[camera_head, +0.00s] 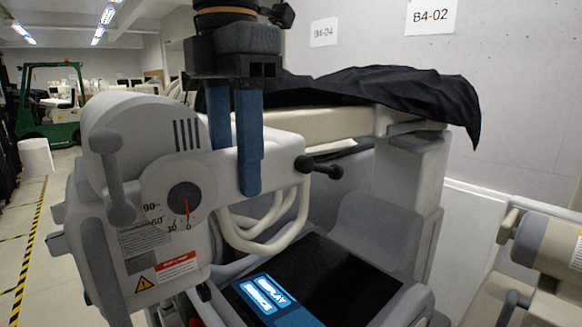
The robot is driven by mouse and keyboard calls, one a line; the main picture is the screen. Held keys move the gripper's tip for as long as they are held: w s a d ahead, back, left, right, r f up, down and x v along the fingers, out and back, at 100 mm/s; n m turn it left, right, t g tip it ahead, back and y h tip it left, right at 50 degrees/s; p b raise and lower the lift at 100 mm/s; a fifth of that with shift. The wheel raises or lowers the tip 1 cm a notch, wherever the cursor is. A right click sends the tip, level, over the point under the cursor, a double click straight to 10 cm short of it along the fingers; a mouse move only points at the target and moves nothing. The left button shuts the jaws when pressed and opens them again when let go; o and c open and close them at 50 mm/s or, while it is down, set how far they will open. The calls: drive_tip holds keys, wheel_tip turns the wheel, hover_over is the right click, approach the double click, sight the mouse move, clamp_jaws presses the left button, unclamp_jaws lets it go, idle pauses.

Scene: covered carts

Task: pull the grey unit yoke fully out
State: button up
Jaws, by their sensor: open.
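The grey unit (130,125) stands at left centre, with a dial marked 90 to 0 whose red pointer is near 0. A pale bar (282,156), which seems to be the yoke, runs right from the dial and ends near a black knobbed handle (318,167). My gripper (236,168) points down over this bar with its blue fingers apart. The right finger hangs in front of the bar. The left finger's tip is hidden behind the bar's upper edge. I cannot tell whether either finger touches it.
A grey lever (115,180) stands at the unit's left. Below are curved pale tubes (262,240) and a dark panel with a lit blue display (268,298). A black cover (385,90) lies behind. Another beige unit (550,255) is at right. Open floor shows at far left.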

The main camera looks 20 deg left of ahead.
wheel_tip(320, 180, up, 7)
drive_tip(key=shift+f+b, duration=0.1)
drive_tip(key=shift+b, duration=0.65)
drive_tip(key=shift+w, duration=0.15)
